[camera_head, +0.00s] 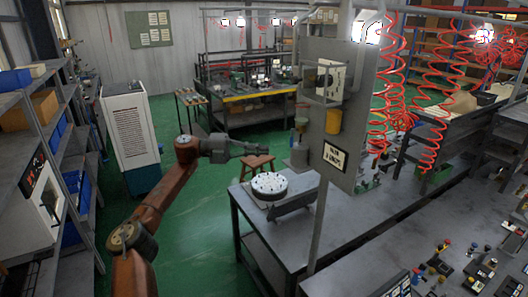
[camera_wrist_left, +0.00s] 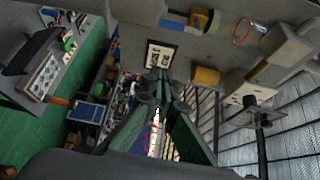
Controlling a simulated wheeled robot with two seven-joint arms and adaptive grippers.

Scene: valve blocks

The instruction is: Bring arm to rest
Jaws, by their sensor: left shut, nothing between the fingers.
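My left arm (camera_head: 150,215), orange-brown, rises from the bottom left in the head view. My left gripper (camera_head: 266,149) points right, in the air over the green floor, and its fingers are shut and empty. It is apart from the workbench and the grey panel. In the left wrist view the two dark green fingers (camera_wrist_left: 160,88) come together at their tips with nothing between them. My right arm and gripper are in neither view.
Shelves (camera_head: 35,125) and a white cabinet (camera_head: 128,125) line the left. Red coiled hoses (camera_head: 395,85) hang at right.

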